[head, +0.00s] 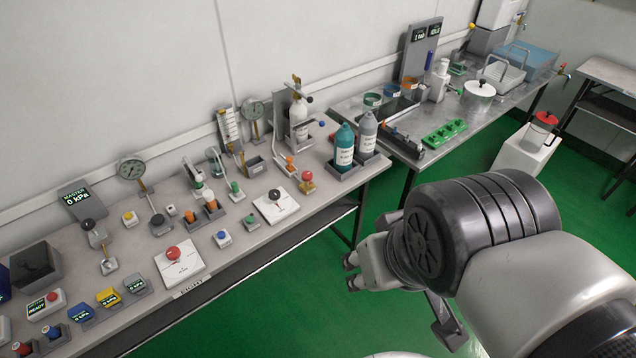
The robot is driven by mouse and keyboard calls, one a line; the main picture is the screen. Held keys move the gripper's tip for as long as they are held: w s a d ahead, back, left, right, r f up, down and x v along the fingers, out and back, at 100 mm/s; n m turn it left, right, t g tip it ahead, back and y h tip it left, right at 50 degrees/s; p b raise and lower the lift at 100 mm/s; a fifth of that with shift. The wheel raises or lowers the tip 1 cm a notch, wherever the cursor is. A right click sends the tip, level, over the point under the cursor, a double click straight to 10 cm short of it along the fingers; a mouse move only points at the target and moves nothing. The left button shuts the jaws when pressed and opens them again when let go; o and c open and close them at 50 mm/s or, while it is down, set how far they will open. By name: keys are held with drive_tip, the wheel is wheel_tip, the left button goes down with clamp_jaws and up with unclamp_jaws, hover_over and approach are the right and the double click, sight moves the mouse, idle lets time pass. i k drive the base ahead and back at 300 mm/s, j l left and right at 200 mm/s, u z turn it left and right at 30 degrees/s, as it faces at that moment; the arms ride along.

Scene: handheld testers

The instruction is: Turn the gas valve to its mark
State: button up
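I cannot tell for sure which fitting is the gas valve, and no mark can be read. Candidates on the long bench are a red knob on a white plate (173,254) near the front edge, a dark knob on a second white plate (275,196), and the fitting on a white bottle (298,112) at the back. My gripper (398,302) hangs over the green floor, right of the bench and apart from everything. My wrist partly hides it, so its opening is unclear.
The grey bench (130,285) carries gauges, small knobs and displays. Teal (344,152) and grey (367,134) bottles stand at its right end. A metal table (470,130) holds a green rack (445,132) and a pot (480,91). Green floor (270,300) lies clear before the bench.

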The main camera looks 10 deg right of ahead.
sight(307, 176)
drive_tip(key=i+j+u, duration=0.1)
drive_tip(key=i, duration=0.4)
drive_tip(key=i+j, duration=0.25)
drive_tip(key=i, duration=0.25)
drive_tip(key=u, duration=0.05)
